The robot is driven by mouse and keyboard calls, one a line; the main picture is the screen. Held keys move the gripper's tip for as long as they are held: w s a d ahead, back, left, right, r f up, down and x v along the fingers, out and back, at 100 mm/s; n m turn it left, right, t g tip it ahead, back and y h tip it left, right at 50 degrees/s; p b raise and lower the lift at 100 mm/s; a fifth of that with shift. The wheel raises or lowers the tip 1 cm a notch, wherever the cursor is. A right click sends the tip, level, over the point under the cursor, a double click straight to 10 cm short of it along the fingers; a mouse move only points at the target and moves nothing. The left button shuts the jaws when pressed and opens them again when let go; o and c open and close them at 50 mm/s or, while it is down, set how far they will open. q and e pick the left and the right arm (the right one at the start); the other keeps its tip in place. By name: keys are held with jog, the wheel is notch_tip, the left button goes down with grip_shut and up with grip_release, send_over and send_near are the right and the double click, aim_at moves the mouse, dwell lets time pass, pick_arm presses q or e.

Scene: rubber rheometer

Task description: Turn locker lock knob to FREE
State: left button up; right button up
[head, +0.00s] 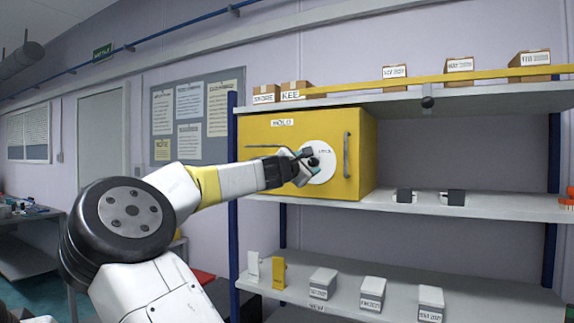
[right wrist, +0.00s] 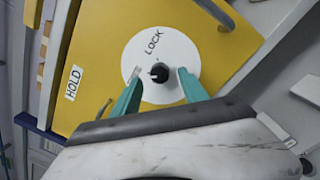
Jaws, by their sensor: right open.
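The yellow locker (head: 262,170) stands on the middle shelf, its door facing me, with a HOLD sign (head: 283,122) and an upright handle (head: 347,155). A white round dial (head: 322,175) is on the door. In the right wrist view the dial (right wrist: 150,53) reads LOCK, with a small dark knob (right wrist: 160,72) at its middle. Another small mark by the left finger is too small to read. My right gripper (right wrist: 160,80) is open, its teal fingers on either side of the knob and apart from it. In the head view my right gripper (head: 306,160) partly hides the dial.
Cardboard boxes (head: 459,65) stand on the top shelf behind a yellow rail (head: 430,79). Labelled grey containers (head: 373,292) and a yellow piece (head: 279,272) stand on the lower shelf. A blue post (head: 232,215) is left of the locker.

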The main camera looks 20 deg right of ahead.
jog(key=v, duration=0.5)
jog(key=shift+s, duration=0.1)
